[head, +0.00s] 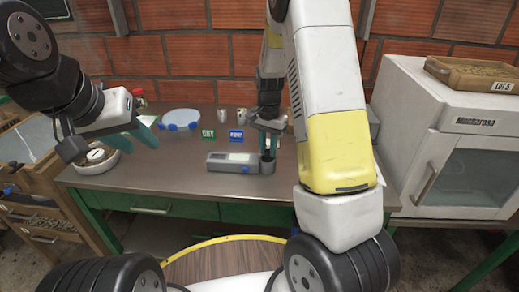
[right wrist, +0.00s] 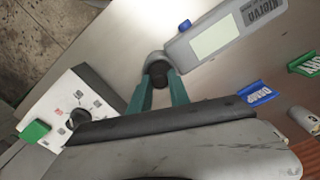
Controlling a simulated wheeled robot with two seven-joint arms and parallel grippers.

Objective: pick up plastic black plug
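The black plastic plug (right wrist: 157,72) stands in the round end of a grey handheld meter on the table. In the head view it is mostly hidden by my right gripper. My right gripper (right wrist: 159,80) has its teal fingers on both sides of the plug, with the tips close to it. I cannot tell whether they press on it. In the head view the right gripper (head: 267,143) points down over the right end of the meter (head: 237,162). My left gripper (head: 107,138) is open and empty above the left part of the table.
A white bowl (head: 97,157) stands under my left gripper. Green (head: 208,134) and blue (head: 236,135) tags, small cups (head: 222,116) and a clear dish (head: 182,117) are behind the meter. A white cabinet (head: 455,145) is at the right. The table's front middle is free.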

